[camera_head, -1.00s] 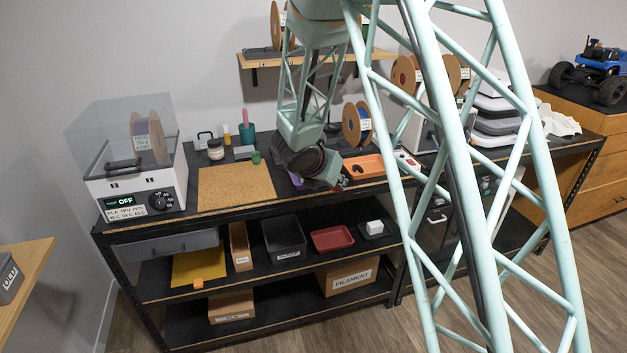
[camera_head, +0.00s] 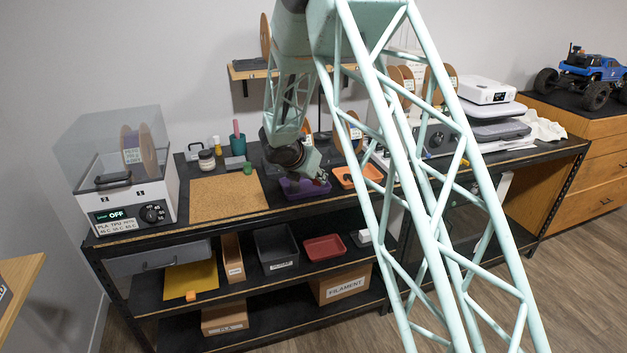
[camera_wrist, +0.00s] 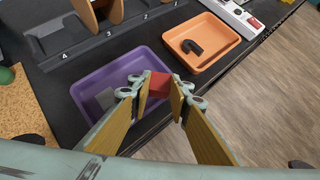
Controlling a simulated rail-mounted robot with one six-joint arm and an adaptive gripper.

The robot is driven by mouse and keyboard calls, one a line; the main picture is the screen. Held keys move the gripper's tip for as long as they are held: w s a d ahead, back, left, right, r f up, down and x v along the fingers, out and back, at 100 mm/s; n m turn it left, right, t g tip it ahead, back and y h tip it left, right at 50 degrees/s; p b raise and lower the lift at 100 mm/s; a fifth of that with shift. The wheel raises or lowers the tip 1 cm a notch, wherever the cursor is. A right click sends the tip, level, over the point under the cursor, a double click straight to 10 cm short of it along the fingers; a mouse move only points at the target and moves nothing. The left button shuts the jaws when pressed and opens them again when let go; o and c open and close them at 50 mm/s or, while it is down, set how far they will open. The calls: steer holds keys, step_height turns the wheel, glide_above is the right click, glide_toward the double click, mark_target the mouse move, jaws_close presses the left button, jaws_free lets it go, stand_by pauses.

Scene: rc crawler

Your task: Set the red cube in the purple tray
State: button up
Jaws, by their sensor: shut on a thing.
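The red cube (camera_wrist: 159,84) is between the fingertips of my gripper (camera_wrist: 160,92), which is shut on it, in the wrist view. The purple tray (camera_wrist: 84,92) lies on the bench under the gripper, and the cube appears over its right part. How high the cube is above the tray floor is hard to tell. A greyish flat piece shows inside the tray, partly hidden by the gripper. In the head view my gripper (camera_head: 318,178) is over the purple tray (camera_head: 300,191), and the cube cannot be made out there.
An orange tray (camera_wrist: 203,42) with a dark curved part stands just right of the purple tray. A dark numbered rack (camera_wrist: 75,45) stands behind. A cork mat (camera_head: 226,197) lies to the left. The bench's front edge is close by.

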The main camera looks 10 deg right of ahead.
mark_target(314, 188)
steer(key=shift+w+a+f, duration=0.1)
steer(key=shift+w, duration=1.05)
steer(key=shift+w+a+f, duration=0.1)
steer(key=shift+w, duration=1.05)
steer(key=shift+f, duration=0.1)
steer(key=shift+f, duration=1.65)
steer(key=shift+f+b, duration=0.2)
steer(key=shift+b, duration=0.25)
steer(key=o, duration=0.7)
steer(key=shift+r, duration=0.2)
steer(key=shift+r, duration=0.1)
steer(key=shift+p+v, duration=0.85)
steer(key=shift+v, duration=5.05)
